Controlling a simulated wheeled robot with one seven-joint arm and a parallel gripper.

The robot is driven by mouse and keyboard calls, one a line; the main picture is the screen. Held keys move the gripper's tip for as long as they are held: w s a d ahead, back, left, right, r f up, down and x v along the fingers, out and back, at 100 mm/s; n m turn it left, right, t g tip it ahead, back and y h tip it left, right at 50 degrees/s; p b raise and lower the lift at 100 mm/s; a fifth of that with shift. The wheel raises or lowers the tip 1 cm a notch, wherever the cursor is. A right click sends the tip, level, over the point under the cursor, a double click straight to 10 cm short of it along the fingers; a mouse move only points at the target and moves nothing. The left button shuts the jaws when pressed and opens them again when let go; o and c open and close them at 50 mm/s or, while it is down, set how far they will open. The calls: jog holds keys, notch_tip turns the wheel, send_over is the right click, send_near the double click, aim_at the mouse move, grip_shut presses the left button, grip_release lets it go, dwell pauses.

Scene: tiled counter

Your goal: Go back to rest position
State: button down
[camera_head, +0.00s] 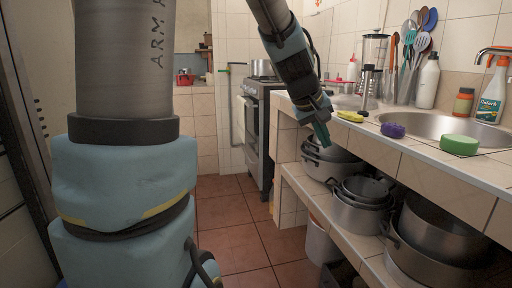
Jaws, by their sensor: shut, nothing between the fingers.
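My gripper (322,134) hangs at the end of my arm, pointing down, in the upper middle of the head view. It is shut and empty, in the air just in front of the tiled counter's (400,147) front edge, at about the height of its top. It looks apart from the counter, though the exact gap cannot be told. A large grey and blue part of my own arm fills the left of the view.
A yellow item (350,117), a purple sponge (393,130) and a green sponge (459,145) lie along the counter by the sink (440,124). Pots (360,205) fill the shelf below. A stove (262,110) stands behind. The tiled floor (240,247) is clear.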

jog(key=s+a+f+m+g+y, duration=0.15)
jog(key=s+a+f, duration=0.25)
jog(key=a, duration=0.4)
jog(key=s+a+f+y+p, duration=0.1)
jog(key=s+a+f+y, duration=0.15)
jog(key=a+f, duration=0.4)
jog(key=s+a+f+g+y, duration=0.1)
jog(key=s+a+f, duration=0.3)
jog(key=a, duration=0.6)
notch_tip(320, 180, up, 18)
jog(key=p, duration=1.6)
jog(key=shift+d, duration=0.3)
